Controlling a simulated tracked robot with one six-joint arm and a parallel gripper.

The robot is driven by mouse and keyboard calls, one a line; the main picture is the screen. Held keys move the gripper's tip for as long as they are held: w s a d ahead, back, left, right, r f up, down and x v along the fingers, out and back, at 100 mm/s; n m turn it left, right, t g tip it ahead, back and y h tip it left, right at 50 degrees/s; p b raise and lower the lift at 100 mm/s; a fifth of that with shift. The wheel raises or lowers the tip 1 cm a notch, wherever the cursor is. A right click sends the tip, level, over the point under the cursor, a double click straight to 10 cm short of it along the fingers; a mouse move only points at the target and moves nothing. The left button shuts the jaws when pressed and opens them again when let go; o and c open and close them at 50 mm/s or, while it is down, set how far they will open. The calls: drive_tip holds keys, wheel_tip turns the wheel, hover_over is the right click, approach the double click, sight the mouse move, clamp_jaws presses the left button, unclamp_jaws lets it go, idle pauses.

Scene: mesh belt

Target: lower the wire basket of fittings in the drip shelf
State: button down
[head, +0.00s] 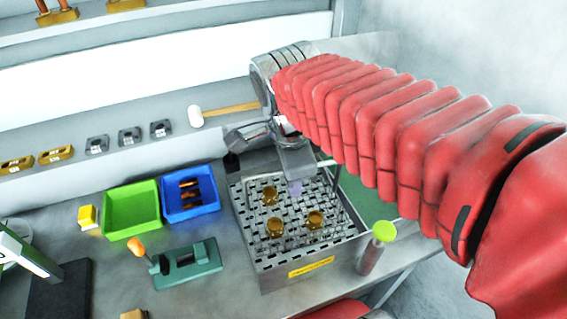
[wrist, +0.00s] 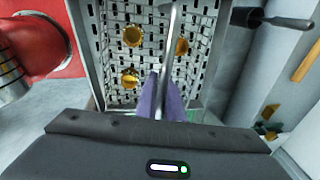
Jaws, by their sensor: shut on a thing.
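The drip shelf (head: 262,276) is a grey metal box with a slotted top and a yellow label on its front. The wire basket (head: 335,178) is thin and hard to pick out against the slots. Three brass fittings (head: 315,219) lie within its outline, over the slotted top; they also show in the wrist view (wrist: 132,36). My gripper (head: 294,187) is above the shelf's back part. Its purple fingertips (wrist: 168,100) are shut on the basket's handle (wrist: 173,45), a grey bar. I cannot tell whether the basket's bottom touches the shelf.
A green bin (head: 131,208) and a blue bin (head: 189,192) with brown parts stand left of the shelf. A teal fixture (head: 186,265) is in front of them. A green-topped cylinder (head: 376,245) stands close to the shelf's right. A mallet (head: 225,111) lies behind.

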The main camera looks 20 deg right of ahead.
drive_tip(key=shift+s+f, duration=0.15)
drive_tip(key=shift+f, duration=0.25)
drive_tip(key=c, duration=1.8)
unclamp_jaws()
drive_tip(key=shift+r, duration=0.1)
drive_tip(key=r, duration=0.4)
drive_tip(key=s+a+r, duration=0.1)
drive_tip(key=r, duration=0.8)
drive_tip(key=shift+s+a+r, duration=0.25)
drive_tip(key=shift+s, duration=0.1)
drive_tip(key=shift+s, duration=0.1)
